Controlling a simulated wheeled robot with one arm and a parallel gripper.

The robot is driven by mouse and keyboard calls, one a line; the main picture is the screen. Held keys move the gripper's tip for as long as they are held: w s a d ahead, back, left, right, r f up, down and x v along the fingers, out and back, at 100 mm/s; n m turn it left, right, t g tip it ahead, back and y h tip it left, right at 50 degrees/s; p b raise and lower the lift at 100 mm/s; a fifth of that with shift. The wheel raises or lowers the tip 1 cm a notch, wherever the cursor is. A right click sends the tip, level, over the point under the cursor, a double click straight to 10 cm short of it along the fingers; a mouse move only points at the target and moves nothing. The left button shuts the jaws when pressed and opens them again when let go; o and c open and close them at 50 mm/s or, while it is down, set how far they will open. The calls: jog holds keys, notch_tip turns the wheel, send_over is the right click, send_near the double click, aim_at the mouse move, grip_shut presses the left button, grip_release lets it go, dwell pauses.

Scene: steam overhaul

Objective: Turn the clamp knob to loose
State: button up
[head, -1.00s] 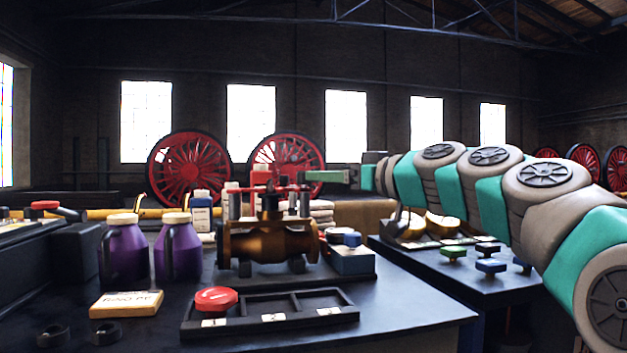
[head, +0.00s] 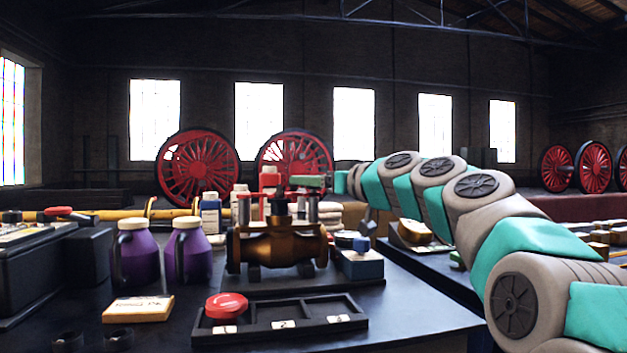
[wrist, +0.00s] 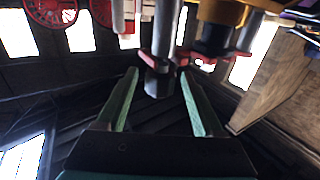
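A brass valve body (head: 277,249) lies sideways on a dark fixture plate (head: 300,282), between upright grey posts with small red pieces near their tops. My gripper (head: 308,182) is above the right-hand post (head: 313,209) in the head view. In the wrist view, which looks upside down, my gripper (wrist: 158,76) is open, its two green fingers apart. The grey end of a knob or post (wrist: 158,82), with a red bar (wrist: 156,60) by its base, shows between and just beyond the fingertips. I cannot tell contact, or the knob's setting.
A dark tray (head: 280,335) with a red round knob (head: 227,304) lies in front. Purple jugs (head: 135,258) stand left; bottles (head: 210,215) stand behind the valve. A blue block (head: 362,264) sits right of it. A second table (head: 425,257) lies under my arm.

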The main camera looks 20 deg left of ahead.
grip_shut()
dwell(0.3)
jog(key=shift+f+n+g+b, duration=0.1)
jog(key=shift+n+g+b, duration=0.2)
jog(key=shift+g+b, duration=0.15)
jog(key=shift+w+n+g+y+b, duration=0.1)
jog(key=shift+n+g+y+b, duration=0.25)
jog(key=shift+g+y, duration=0.2)
jog(key=shift+n+g+y, duration=0.25)
jog(key=shift+n+g, duration=0.3)
jog(key=shift+g, duration=0.15)
jog(key=shift+r+n+g+p, duration=0.25)
jog(key=shift+n+g+p, duration=0.05)
jog(key=shift+g+p, duration=0.2)
jog(key=n+g+p, duration=0.1)
jog(key=g+p, duration=0.1)
jog(key=p, duration=0.1)
jog(key=shift+r+n+g+y+p, duration=0.15)
jog(key=shift+n+g+y+p, duration=0.15)
jog(key=shift+n+g+y, duration=0.1)
jog(key=n+g+p, duration=0.1)
jog(key=p, duration=0.1)
jog(key=shift+g+p, duration=0.4)
jog(key=shift+f+n+g+p, duration=0.2)
jog(key=shift+n+g+p, duration=0.1)
jog(key=shift+p, duration=0.05)
